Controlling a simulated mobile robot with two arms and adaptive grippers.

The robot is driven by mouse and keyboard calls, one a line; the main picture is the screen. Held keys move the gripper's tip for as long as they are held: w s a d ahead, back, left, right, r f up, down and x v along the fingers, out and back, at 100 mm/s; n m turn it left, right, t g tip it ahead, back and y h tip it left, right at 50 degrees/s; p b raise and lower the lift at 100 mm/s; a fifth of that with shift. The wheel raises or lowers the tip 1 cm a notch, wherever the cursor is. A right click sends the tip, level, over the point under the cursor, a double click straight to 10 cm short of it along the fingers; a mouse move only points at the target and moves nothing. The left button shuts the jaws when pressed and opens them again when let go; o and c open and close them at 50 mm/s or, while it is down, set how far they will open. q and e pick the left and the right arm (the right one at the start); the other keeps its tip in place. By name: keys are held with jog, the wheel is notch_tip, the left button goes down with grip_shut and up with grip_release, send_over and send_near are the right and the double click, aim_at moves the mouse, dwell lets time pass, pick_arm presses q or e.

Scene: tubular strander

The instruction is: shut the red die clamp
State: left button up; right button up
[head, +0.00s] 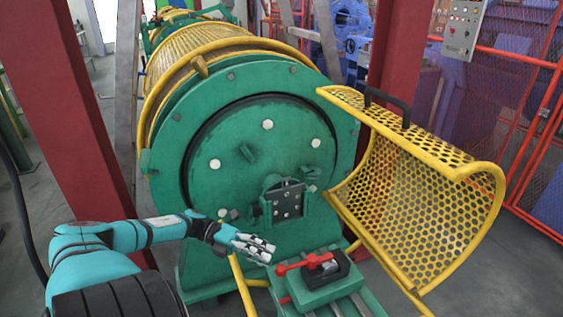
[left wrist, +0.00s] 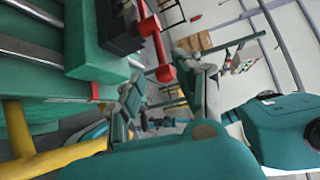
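The red die clamp (head: 305,263) is a red lever with a knobbed left end. It sits on a black die block (head: 326,267) on a green base in front of the big green drum. In the left wrist view the red lever (left wrist: 153,32) hangs near the top, its knob close to the fingers. My left gripper (head: 262,249) is just left of the lever's knob, apart from it as far as I can tell. In the left wrist view its fingers (left wrist: 165,100) are spread with nothing between them. My right gripper is in neither view.
A yellow perforated guard (head: 420,205) stands swung open at the right of the green drum (head: 262,140). A yellow bar (head: 243,285) rises left of the green base (head: 318,290). Dark red columns (head: 62,100) flank the machine. A red mesh fence stands far right.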

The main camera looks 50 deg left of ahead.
pick_arm(q)
jog(key=shift+v, duration=2.35)
jog(key=shift+a, duration=0.1)
